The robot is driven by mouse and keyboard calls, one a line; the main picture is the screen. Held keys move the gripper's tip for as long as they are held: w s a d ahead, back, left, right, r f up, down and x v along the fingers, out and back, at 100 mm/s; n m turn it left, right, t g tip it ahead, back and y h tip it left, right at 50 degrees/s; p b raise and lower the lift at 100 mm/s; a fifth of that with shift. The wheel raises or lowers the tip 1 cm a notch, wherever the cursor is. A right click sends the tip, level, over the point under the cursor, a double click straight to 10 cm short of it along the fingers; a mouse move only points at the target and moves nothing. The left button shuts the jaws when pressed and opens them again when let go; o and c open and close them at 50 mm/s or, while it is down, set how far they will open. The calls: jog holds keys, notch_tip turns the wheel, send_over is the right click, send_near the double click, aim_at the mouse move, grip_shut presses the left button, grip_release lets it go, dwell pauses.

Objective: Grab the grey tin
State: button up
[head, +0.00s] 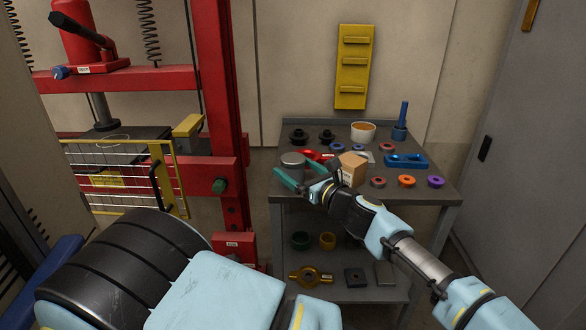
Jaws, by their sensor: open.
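The grey tin (292,165) is a short round can with a flat lid. It stands on the grey table top near its front left corner. My gripper (293,173) is at the tin, with its two green fingers spread apart. One finger shows at the tin's lower left, and the other reaches along the tin's right side. The tin looks to be between the fingers, but I cannot tell whether they touch it. My wrist reaches in from the lower right and hides part of the table's front edge.
A tan wooden block (352,168) stands close to the right of my gripper. A red object (317,155) lies just behind the tin. A blue tool (405,161) and several coloured rings are farther right. A red press frame (222,150) rises left of the table.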

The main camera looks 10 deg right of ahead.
jog(key=p+x, duration=0.2)
jog(key=x, duration=0.3)
jog(key=shift+w+f, duration=0.2)
jog(key=c, duration=1.5)
